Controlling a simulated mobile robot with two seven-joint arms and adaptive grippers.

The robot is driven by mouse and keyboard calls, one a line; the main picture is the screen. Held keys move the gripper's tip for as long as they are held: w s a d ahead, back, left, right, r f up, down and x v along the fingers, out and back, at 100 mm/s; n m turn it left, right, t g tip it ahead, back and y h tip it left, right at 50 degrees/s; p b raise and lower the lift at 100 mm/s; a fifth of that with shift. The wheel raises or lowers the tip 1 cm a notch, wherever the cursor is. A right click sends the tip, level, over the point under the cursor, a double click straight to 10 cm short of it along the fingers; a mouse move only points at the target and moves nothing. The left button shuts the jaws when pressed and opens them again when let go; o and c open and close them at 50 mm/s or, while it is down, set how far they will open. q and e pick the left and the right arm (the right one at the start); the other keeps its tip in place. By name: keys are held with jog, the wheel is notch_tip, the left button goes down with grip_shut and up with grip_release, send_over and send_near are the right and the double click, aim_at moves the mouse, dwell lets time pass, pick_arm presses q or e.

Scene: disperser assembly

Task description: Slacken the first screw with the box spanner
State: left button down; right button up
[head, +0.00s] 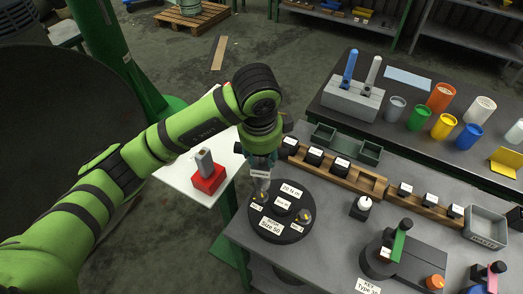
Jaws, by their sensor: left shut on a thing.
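My left gripper (262,170) reaches in from the left and points down over the round black disc (272,232). It is shut on a small grey piece, apparently the box spanner (264,184), mostly hidden by the fingers. The spanner's lower end is at or just above the first screw (258,196), on the disc's upper left; I cannot tell whether it is seated. The second screw (305,216) shows on the disc's right side. White labels lie on the disc. My right gripper is not in view.
Wooden racks with black blocks (314,156) stand behind the disc. A red block with a grey piece (208,178) sits on a white side table to the left. A fixture with a green lever (399,240) stands at right. Bare grey bench (325,240) lies between.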

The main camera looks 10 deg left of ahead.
aim_at(259, 165)
pick_arm(q)
notch_tip(259, 165, down, 2)
jog(key=shift+s+a+f+m+b, duration=0.15)
jog(key=shift+m+b, duration=0.7)
jog(key=shift+m, duration=0.35)
jog(key=shift+m+h, duration=0.4)
jog(key=shift+m, duration=0.4)
jog(key=shift+a+m, duration=0.1)
jog(key=shift+m, duration=0.6)
jog(key=m+b, duration=0.1)
jog(key=m, duration=0.1)
jog(key=f+m+b, duration=0.1)
jog(key=m+b, duration=0.1)
jog(key=shift+w+a+g+h, duration=0.1)
jog(key=shift+w+g+h, duration=0.1)
jog(key=shift+g+h, duration=0.2)
jog(key=shift+m+b, duration=0.65)
jog(key=shift+m, duration=0.35)
jog(key=shift+r+m+g, duration=0.15)
jog(key=shift+m+g, duration=0.15)
jog(key=shift+m, duration=0.2)
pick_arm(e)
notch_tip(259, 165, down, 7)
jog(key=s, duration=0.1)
pick_arm(q)
jog(key=shift+h+b, duration=0.3)
jog(key=shift+b, duration=0.15)
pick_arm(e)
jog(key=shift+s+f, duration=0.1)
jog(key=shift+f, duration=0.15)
